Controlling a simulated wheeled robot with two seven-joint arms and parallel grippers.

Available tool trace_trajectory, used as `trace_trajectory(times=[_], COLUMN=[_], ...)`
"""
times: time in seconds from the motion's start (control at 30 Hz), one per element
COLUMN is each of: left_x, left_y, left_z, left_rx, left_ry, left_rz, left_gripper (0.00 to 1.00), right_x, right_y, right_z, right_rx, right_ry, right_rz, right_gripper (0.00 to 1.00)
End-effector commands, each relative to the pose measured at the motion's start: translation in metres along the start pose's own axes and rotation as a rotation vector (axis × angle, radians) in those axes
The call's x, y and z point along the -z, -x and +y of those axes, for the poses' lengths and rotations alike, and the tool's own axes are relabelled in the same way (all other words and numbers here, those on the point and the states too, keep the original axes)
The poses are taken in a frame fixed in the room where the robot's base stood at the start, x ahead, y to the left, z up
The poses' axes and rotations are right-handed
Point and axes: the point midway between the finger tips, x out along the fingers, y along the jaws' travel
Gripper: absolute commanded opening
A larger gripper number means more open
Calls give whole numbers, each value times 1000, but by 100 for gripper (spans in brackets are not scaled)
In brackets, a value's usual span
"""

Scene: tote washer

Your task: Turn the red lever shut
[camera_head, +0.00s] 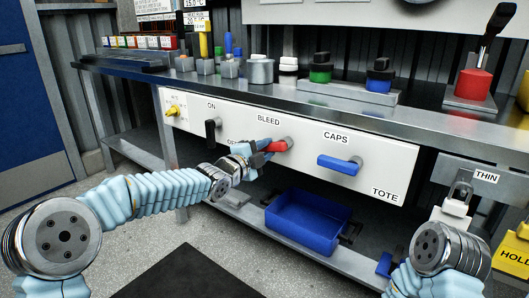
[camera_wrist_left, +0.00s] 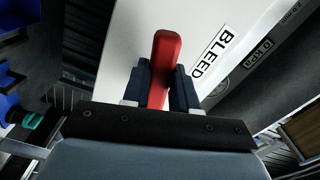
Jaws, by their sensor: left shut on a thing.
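The red lever (camera_head: 277,146) sits on the white front panel under the BLEED label. In the head view its handle points left from a round grey pivot at its right end. My left gripper (camera_head: 262,148) is at the lever's left end, its dark fingers around the handle. In the left wrist view the red lever (camera_wrist_left: 164,62) runs between the two fingers of the left gripper (camera_wrist_left: 162,88), which are shut on it. The part of the handle nearest the palm is hidden. My right arm shows at the lower right of the head view; its gripper is not visible.
A black lever (camera_head: 211,129) is on the panel to the left, and a blue CAPS lever (camera_head: 340,164) to the right. A blue tote (camera_head: 305,222) lies on the shelf below. Bottles, capped blocks and a red block (camera_head: 473,84) stand on the bench top.

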Motion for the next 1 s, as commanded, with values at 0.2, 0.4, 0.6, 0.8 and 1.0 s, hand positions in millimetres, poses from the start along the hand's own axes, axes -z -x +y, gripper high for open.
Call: trace_trajectory(times=[0.2, 0.4, 0.6, 0.8, 1.0], left_x=[-1, 1, 5, 10, 16], left_y=[0, 0, 0, 0, 0], left_z=[12, 20, 26, 33, 38], left_rx=[-1, -2, -1, -3, -4], left_ry=[204, 395, 587, 776, 959], left_rz=[-1, -1, -1, -1, -1], left_gripper=[0, 0, 0, 0, 0], right_x=[0, -1, -2, -3, -4], right_y=[-17, -29, -40, -52, -63], right_z=[6, 9, 12, 15, 18], right_rx=[0, 3, 6, 9, 12], right_ry=[-1, 0, 0, 1, 2], right_rz=[-1, -4, -8, -11, -15], right_gripper=[43, 43, 43, 43, 43])
